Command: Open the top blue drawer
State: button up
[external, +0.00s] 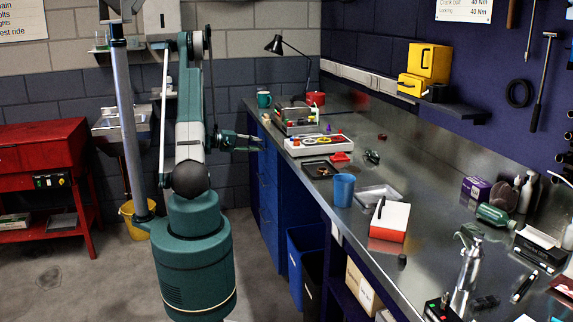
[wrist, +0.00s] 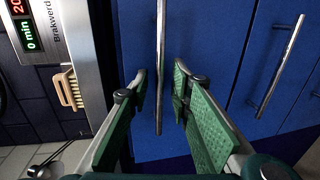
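The blue drawer unit (external: 268,190) stands under the far end of the metal bench, and its fronts look closed. The wrist view is turned sideways, so the drawer fronts run as upright panels. One blue drawer front (wrist: 205,45), nearest the bench-top side, carries a long metal bar handle (wrist: 160,70). My gripper (wrist: 158,85), also in the external view (external: 254,142), is open, with its green-padded fingers on either side of this handle. A gap shows between each finger and the bar. A second handle (wrist: 278,65) is on the neighbouring drawer to the right.
The bench top (external: 345,178) holds a white tray (external: 318,146), a blue cup (external: 344,190) and a red-and-white box (external: 389,221). A red cabinet (external: 40,160) stands at the left. The floor in front of the drawers looks clear.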

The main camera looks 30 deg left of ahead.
jog(key=shift+w+d+f, duration=0.15)
jog(key=shift+w+d, duration=0.35)
grip_shut()
jog(key=shift+s+a, duration=0.1)
jog(key=f+v, duration=0.3)
jog(key=v, duration=1.6)
jog(key=s+a+f+v, duration=0.1)
jog(key=f+v, duration=0.3)
jog(key=v, duration=1.5)
jog(key=shift+s+a, duration=0.15)
jog(key=shift+a, duration=0.05)
grip_release()
